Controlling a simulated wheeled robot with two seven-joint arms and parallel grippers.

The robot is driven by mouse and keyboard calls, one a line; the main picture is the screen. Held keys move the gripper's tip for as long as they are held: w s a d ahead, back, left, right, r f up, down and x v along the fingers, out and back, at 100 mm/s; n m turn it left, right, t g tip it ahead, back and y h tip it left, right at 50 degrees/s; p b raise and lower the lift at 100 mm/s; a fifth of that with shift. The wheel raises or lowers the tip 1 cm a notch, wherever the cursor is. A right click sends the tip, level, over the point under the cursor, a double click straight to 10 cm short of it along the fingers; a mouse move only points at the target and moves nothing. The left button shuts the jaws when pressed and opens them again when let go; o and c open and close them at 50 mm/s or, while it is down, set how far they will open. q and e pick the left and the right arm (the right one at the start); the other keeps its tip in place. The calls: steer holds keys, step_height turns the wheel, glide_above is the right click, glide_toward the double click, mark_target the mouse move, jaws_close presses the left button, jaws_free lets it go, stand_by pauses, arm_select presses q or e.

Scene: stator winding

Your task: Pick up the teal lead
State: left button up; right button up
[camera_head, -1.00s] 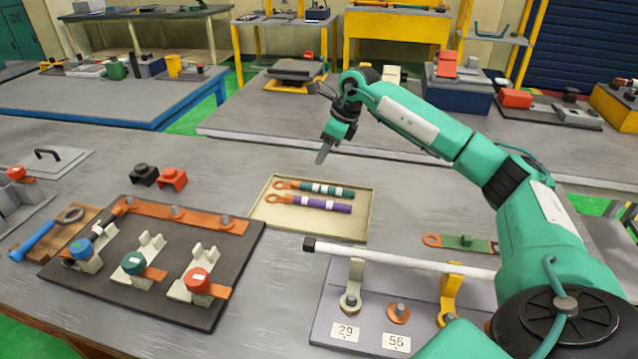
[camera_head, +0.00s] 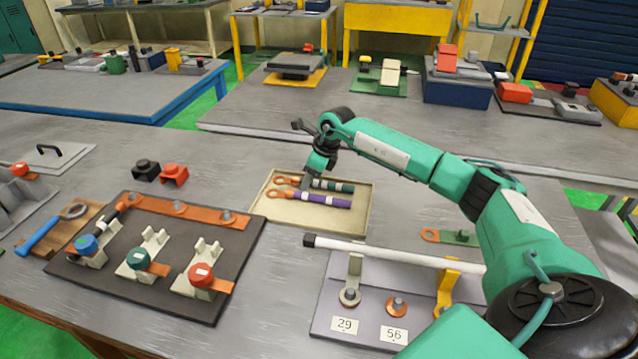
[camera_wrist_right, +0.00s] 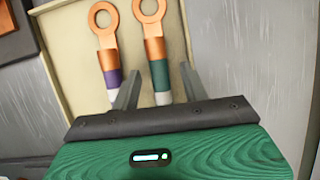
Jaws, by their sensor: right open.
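The teal lead (camera_head: 336,186) lies in the beige tray, with a copper ring lug at its left end and white bands. The purple lead (camera_head: 330,200) lies beside it, nearer the front. In the right wrist view the gripper (camera_wrist_right: 158,90) is open. The teal lead (camera_wrist_right: 159,72) runs between its fingers, and the purple lead (camera_wrist_right: 113,80) is just outside the left finger. I cannot tell if the fingers touch either lead. My left gripper is not in view.
The beige tray (camera_head: 364,219) has low walls. A white bar (camera_head: 400,253) with a black end stands raised over the grey plate in front. A dark board (camera_head: 232,262) with several terminals is at left. Black (camera_head: 146,170) and red (camera_head: 174,174) blocks sit behind it.

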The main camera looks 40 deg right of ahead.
jaws_close()
steer(key=shift+r, duration=0.1)
steer(key=shift+r, duration=0.5)
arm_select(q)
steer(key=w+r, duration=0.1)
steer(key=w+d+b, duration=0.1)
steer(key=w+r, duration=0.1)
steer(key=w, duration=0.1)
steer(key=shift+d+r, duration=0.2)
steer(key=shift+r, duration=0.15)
arm_select(e)
step_height(320, 180, up, 19)
